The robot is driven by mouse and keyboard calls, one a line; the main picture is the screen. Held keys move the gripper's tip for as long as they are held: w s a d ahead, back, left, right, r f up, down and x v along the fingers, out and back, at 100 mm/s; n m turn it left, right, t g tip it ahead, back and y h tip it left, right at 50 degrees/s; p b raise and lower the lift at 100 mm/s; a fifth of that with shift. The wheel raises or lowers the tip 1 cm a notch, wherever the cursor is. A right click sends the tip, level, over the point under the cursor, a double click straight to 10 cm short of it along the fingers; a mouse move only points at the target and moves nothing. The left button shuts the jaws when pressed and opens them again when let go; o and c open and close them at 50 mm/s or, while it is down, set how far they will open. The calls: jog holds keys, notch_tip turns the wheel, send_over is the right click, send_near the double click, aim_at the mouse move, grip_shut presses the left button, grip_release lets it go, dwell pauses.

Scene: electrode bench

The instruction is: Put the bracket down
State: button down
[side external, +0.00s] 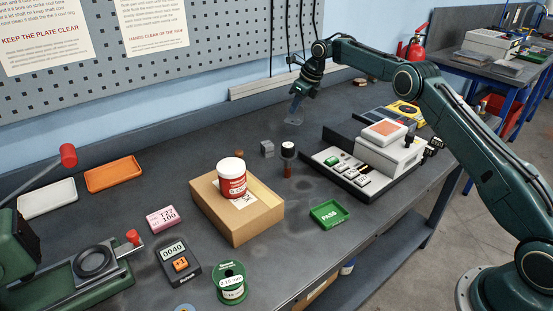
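My gripper (297,108) is over the back part of the dark bench, pointing down, below my dark green arm. A small bluish-grey piece shows at its fingertips, close above or touching the bench. It may be the bracket, but it is too small and blurred to be sure. I cannot tell whether the fingers are closed on it. A small grey block (267,148) stands on the bench to the left and nearer the camera, apart from my gripper.
A cardboard box (238,222) carries a red-and-white tub (231,180). A green PASS tray (328,214) is near the front edge. The pegboard wall is behind.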

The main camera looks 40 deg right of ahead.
aim_at(297, 119)
jog(key=shift+f, duration=3.2)
jog(key=shift+f, duration=0.1)
jog(key=c, duration=1.7)
grip_release()
jog(key=v, duration=1.2)
jog(key=shift+d, duration=0.1)
